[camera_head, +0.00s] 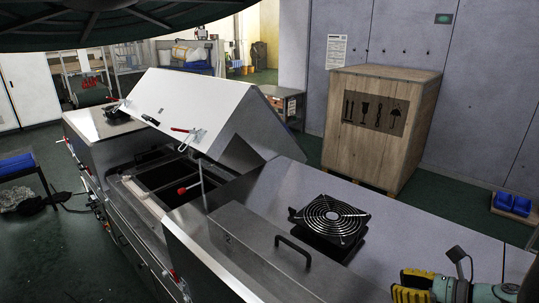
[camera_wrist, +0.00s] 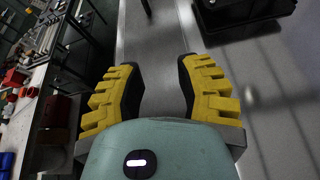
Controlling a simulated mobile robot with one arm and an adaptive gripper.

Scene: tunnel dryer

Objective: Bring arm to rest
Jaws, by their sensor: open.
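My gripper (camera_head: 410,286) is at the bottom right of the head view, low beside or over the metal top of the dryer (camera_head: 385,235). Its yellow, ridged fingers point left. In the wrist view my gripper (camera_wrist: 158,75) is open, with the two fingers well apart and nothing between them. A grey metal surface shows behind the gap. Most of my arm is outside the head view.
The dryer's white lid (camera_head: 190,100) stands raised over an open bay (camera_head: 165,175). A round fan guard (camera_head: 333,215) and a black handle (camera_head: 292,250) stick up left of my gripper. A wooden crate (camera_head: 375,150) stands behind; blue bins (camera_head: 512,204) lie at right.

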